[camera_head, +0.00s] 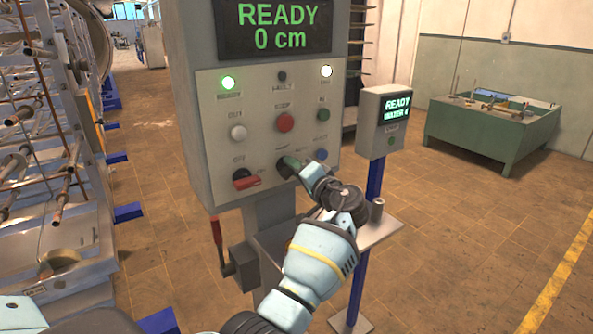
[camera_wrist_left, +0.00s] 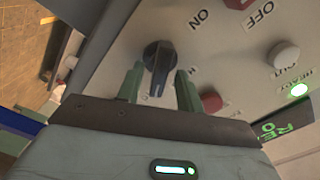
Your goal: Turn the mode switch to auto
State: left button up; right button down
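The mode switch is a black rotary knob on the grey control panel (camera_head: 215,100). In the left wrist view the knob (camera_wrist_left: 158,62) shows with its grip bar between my two green fingers. My left gripper (camera_head: 284,163) is at the lower middle of the panel in the head view and hides most of the knob there. In the wrist view the left gripper (camera_wrist_left: 159,88) is open, with one finger on each side of the knob and small gaps showing. The small labels around the knob are hard to read. My right gripper is not in view.
A red-handled switch (camera_head: 246,182) sits close left of the knob, and a blue button (camera_head: 321,155) close right. A red button (camera_head: 285,123) is above. A display (camera_head: 275,27) reads READY 0 cm. A small shelf (camera_head: 375,232) and a second READY box (camera_head: 384,120) stand right.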

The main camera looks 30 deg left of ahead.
pick_arm(q)
jog(key=shift+d, duration=0.1)
jog(key=b+v, duration=0.1)
jog(key=v, duration=0.6)
jog(key=shift+s+d, duration=0.15)
jog(key=shift+d, duration=0.15)
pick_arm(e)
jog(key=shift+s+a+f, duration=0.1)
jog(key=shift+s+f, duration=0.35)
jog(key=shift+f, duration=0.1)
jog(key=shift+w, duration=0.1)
